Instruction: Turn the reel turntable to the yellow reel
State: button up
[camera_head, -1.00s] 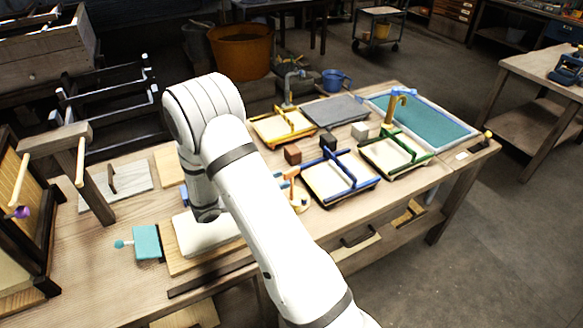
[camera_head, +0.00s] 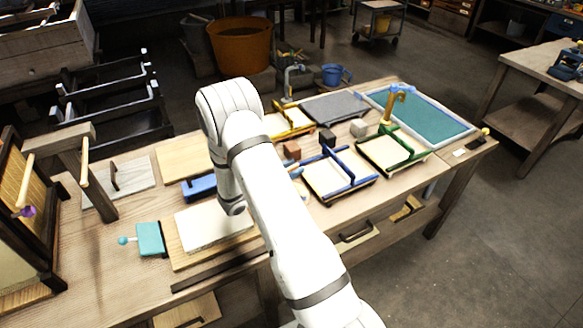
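A small part of what looks like the reel turntable (camera_head: 304,192) shows as a pale rounded edge beside my arm, left of the blue-handled frame. A blue-tipped piece (camera_head: 296,172) sticks out just above it. My white arm covers the rest, and I cannot make out a yellow reel. My arm reaches up from the lower right, bends, and comes down over the bench near the white slab. Its fingers are hidden behind my own arm, so I cannot see whether they hold anything.
Frames with blue (camera_head: 341,178), green (camera_head: 394,152) and yellow (camera_head: 290,122) handles stand right of and behind my arm. A white slab (camera_head: 207,226), a blue block (camera_head: 199,188) and a teal box (camera_head: 150,239) lie left. A teal-filled vat (camera_head: 435,117) is at the far right.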

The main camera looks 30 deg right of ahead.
jog(key=shift+c, duration=0.2)
grip_shut()
jog(key=shift+m+g+b, duration=0.3)
jog(key=shift+g+b, duration=0.05)
jog(key=shift+g, duration=0.15)
jog(key=shift+f+m+g+b, duration=0.15)
jog(key=shift+m+g+b, duration=0.35)
jog(key=shift+g+b, duration=0.1)
jog(key=m+g+b, duration=0.2)
jog(key=g, duration=0.1)
jog(key=shift+g, duration=0.4)
jog(key=m+g+y+b, duration=0.1)
jog(key=m+g+b, duration=0.1)
jog(key=g, duration=0.3)
jog(key=shift+m, duration=0.8)
jog(key=shift+m+g+y+b, duration=0.5)
jog(key=shift+m+g+y, duration=0.6)
jog(key=shift+g, duration=0.6)
jog(key=shift+r+m, duration=0.2)
jog(key=shift+m, duration=0.1)
